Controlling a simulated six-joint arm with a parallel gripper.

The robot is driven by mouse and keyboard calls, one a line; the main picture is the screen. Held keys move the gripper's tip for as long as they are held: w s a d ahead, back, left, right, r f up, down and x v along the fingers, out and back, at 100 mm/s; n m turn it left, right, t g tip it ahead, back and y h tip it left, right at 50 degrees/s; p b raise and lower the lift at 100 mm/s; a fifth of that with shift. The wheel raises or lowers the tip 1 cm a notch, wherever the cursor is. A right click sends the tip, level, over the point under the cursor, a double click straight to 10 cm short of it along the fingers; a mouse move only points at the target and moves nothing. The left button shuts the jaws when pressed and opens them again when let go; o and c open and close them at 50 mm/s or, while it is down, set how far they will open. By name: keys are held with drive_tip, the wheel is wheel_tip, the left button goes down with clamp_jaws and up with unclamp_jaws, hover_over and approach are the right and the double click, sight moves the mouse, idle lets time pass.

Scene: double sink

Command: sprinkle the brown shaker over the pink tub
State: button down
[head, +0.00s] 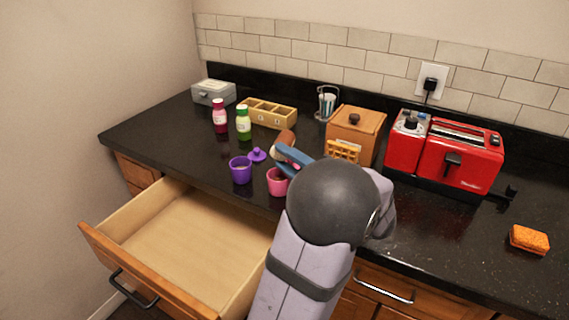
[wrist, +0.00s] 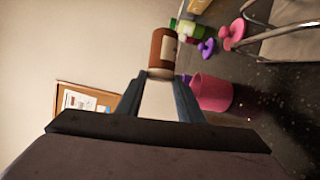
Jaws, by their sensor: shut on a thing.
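My gripper (head: 290,152) is shut on the brown shaker (head: 286,137) and holds it above the counter, tilted well over on its side. In the wrist view the shaker (wrist: 162,52) sits between the fingertips (wrist: 160,82), with a pale label on its side. The pink tub (head: 278,183) stands on the counter below the gripper, apart from the shaker. It also shows in the wrist view (wrist: 211,92), right of the fingers. My arm hides part of the counter beside the tub. Whether anything falls from the shaker cannot be made out.
A purple tub (head: 241,171) and purple lid (head: 257,154) are left of the pink tub. A pink lid (wrist: 234,32) shows in the wrist view. Red (head: 219,117) and green (head: 243,123) bottles stand behind. A drawer (head: 190,245) is open in front. A red toaster (head: 460,155) is right.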

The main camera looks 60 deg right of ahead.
wheel_tip(320, 180, up, 2)
drive_tip(key=m+g+p, duration=0.1)
drive_tip(key=m+p, duration=0.1)
drive_tip(key=p, duration=0.2)
drive_tip(key=shift+r+m+g+p, duration=0.15)
drive_tip(key=shift+m+g+p, duration=0.15)
drive_tip(key=shift+m+p, duration=0.4)
drive_tip(key=shift+p, duration=0.3)
drive_tip(key=shift+y, duration=0.3)
drive_tip(key=shift+r+m+g+p, duration=0.3)
drive_tip(key=shift+m+p, duration=0.1)
drive_tip(key=shift+p, duration=0.55)
drive_tip(key=shift+r+p, duration=0.2)
drive_tip(key=shift+p, duration=0.7)
drive_tip(key=r+m+p, duration=0.1)
drive_tip(key=p, duration=0.2)
drive_tip(key=shift+g+y+p, duration=0.3)
drive_tip(key=shift+y, duration=0.1)
drive_tip(key=r+m+p, duration=0.1)
drive_tip(key=p, duration=0.4)
drive_tip(key=shift+d+r+m+g+y, duration=0.1)
drive_tip(key=shift+r+m+g+y, duration=0.1)
drive_tip(key=shift+m+g+y, duration=0.15)
drive_tip(key=shift+r+m+p, duration=0.25)
drive_tip(key=shift+p, duration=0.8)
